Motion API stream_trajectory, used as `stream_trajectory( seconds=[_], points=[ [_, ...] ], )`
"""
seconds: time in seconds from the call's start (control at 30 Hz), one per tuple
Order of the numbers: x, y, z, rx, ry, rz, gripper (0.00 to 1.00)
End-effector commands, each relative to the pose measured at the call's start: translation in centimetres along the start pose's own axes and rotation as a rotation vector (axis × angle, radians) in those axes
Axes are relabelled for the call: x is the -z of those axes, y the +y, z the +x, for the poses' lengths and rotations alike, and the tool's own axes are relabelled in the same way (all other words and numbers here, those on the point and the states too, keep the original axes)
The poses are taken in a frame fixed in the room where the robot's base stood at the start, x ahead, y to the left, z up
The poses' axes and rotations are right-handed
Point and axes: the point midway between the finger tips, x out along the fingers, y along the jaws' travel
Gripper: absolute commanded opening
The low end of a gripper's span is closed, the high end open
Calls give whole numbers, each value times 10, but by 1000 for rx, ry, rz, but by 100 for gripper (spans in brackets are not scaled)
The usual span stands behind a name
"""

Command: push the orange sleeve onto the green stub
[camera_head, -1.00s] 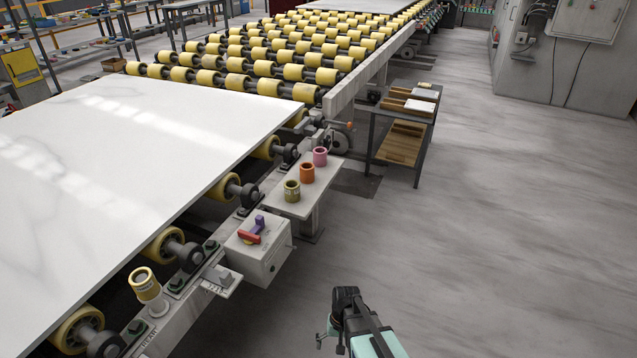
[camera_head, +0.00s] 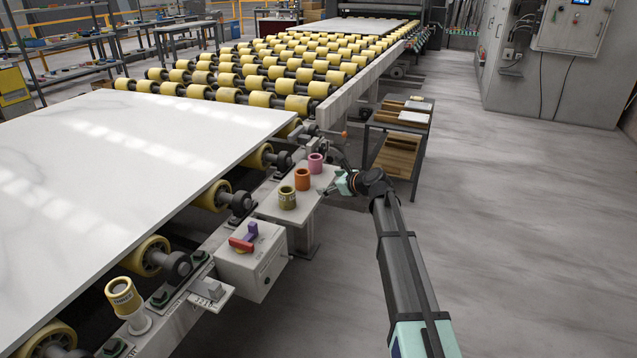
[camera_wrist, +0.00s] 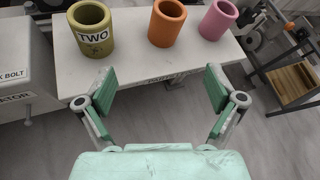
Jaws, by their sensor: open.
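The orange sleeve (camera_head: 302,180) stands upright on a small shelf, between an olive sleeve (camera_head: 288,198) and a pink sleeve (camera_head: 315,163). In the wrist view the orange sleeve (camera_wrist: 167,24) is at the top centre, open end up. My gripper (camera_head: 328,190) is just right of the shelf edge in the head view. In the wrist view my gripper (camera_wrist: 160,86) is open and empty, its fingers spread below the orange sleeve and apart from it. I cannot make out a clear green stub; small dark green pieces (camera_head: 160,298) sit along the rail.
The olive sleeve, marked TWO (camera_wrist: 91,30), and the pink sleeve (camera_wrist: 218,20) flank the orange one closely. A grey box (camera_head: 252,258) with a red and purple handle stands nearer. A yellow sleeve (camera_head: 122,294) sits on a pale post. A white slab (camera_head: 120,150) covers the rollers.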

Motion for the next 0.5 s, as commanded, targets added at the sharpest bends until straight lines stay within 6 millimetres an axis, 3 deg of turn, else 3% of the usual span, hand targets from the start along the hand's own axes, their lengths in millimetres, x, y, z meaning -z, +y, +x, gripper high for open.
stream_trajectory(
  seconds=[0.1, 0.27, 0.5],
  points=[
    [-6, -4, 0, 17, -29, 179, 93],
    [-6, -6, 2, 24, -33, 285, 93],
    [-6, -8, 35, 22, -31, 299, 93]
  ],
)
